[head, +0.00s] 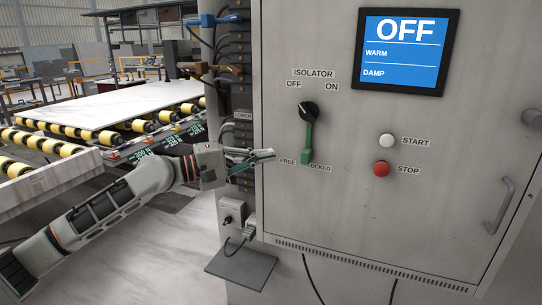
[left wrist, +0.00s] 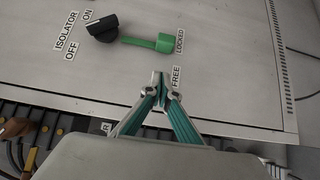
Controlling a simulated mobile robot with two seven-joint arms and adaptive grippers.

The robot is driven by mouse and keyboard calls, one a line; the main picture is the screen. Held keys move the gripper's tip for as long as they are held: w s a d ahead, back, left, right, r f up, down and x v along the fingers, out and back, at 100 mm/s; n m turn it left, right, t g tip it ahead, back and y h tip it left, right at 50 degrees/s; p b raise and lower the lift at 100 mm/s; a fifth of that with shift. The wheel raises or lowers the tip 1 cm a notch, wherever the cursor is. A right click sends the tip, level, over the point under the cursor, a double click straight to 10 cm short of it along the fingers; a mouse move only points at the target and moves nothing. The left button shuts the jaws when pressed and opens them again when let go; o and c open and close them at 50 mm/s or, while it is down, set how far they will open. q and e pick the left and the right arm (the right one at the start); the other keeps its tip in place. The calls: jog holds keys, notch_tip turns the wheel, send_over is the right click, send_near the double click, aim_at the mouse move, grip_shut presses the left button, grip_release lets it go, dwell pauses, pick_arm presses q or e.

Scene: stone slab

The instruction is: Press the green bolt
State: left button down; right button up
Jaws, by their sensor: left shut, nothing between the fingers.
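The green bolt (head: 307,143) hangs below the black isolator knob (head: 308,111) on the grey cabinet front. Its thick lower end is between the FREE and LOCKED labels in the head view. In the left wrist view the bolt (left wrist: 140,41) has its thick end beside the LOCKED label (left wrist: 180,41). My left gripper (head: 272,155) is shut and empty, left of the bolt's lower end. In the left wrist view its fingertips (left wrist: 159,78) are by the FREE label (left wrist: 176,77), apart from the bolt. My right gripper is not in view.
A screen (head: 402,52) reads OFF, WARM, DAMP. A white START button (head: 387,140) and red STOP button (head: 381,168) are right of the bolt. A cabinet handle (head: 499,206) stands out at the right. A roller conveyor (head: 60,146) with a pale slab is at the left.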

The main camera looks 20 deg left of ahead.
pick_arm(q)
jog(key=b+v, duration=0.2)
jog(key=v, duration=0.5)
jog(key=shift+s, duration=0.4)
jog(key=shift+a, duration=0.1)
jog(key=s+d+f+m+y, duration=0.2)
jog(key=d+f+m, duration=0.1)
jog(key=f, duration=1.3)
jog(key=s+d+f+m+y, duration=0.2)
jog(key=d+f+y, duration=0.1)
jog(key=f, duration=1.3)
jog(key=s+d+f+m+y, duration=0.2)
jog(key=s+f+m, duration=0.2)
jog(key=s+f, duration=0.6)
jog(key=s+d+f+m+g+y, duration=0.1)
jog(key=s+d+f+m+y, duration=0.2)
jog(key=s+f, duration=0.8)
jog(key=shift+s+f+m, duration=0.25)
jog(key=shift+s+m, duration=0.05)
jog(key=shift+m, duration=0.3)
